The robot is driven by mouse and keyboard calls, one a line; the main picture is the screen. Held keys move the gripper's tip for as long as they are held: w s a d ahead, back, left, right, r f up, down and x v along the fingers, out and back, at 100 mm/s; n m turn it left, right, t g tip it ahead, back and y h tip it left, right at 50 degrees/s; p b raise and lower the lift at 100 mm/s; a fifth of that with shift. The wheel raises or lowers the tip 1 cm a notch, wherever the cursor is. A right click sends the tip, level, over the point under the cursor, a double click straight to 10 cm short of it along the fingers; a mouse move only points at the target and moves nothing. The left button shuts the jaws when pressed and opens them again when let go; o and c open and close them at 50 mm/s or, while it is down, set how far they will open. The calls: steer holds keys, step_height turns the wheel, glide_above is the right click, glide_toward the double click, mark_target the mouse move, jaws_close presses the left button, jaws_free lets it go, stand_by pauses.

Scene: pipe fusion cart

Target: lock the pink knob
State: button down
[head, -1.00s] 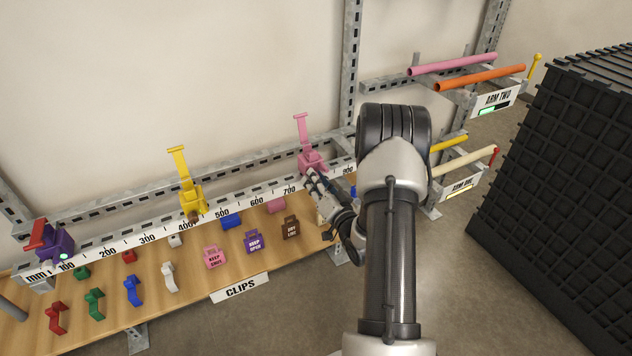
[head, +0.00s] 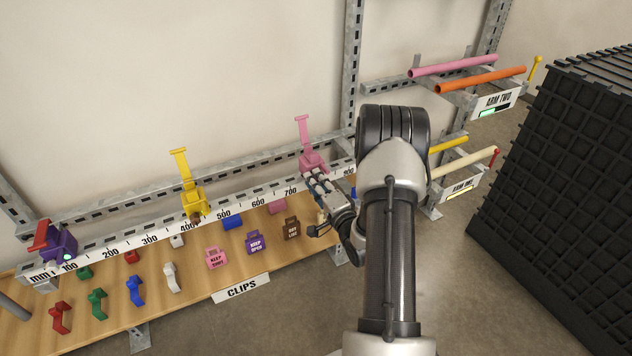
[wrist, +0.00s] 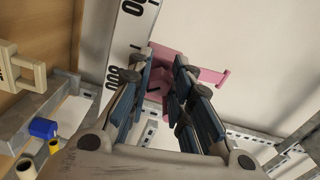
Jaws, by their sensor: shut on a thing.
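The pink clamp (head: 312,158) stands on the ruler rail near the 700 to 800 marks, its long lever upright. The wrist view shows its pink body (wrist: 178,72) just beyond my fingertips, with the lever end reaching right. My gripper (head: 316,177) is in front of the clamp's lower front. In the wrist view my gripper (wrist: 163,68) has its two padded fingers closed in on the clamp's front, where the pink knob sits. The knob itself is mostly hidden by the fingers, so its turn angle cannot be read.
A yellow clamp (head: 190,198) and a purple clamp with a red lever (head: 58,243) stand farther left on the ruler rail (head: 140,242). Below is a wooden board (head: 200,287) with several clips and padlock-shaped tags. Pipe racks and a black grid block (head: 560,170) are at right.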

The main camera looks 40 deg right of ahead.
steer(key=shift+m, duration=0.4)
steer(key=c, duration=1.4)
jaws_free()
steer(key=shift+c, duration=0.2)
steer(key=shift+s, duration=0.1)
steer(key=v, duration=1.2)
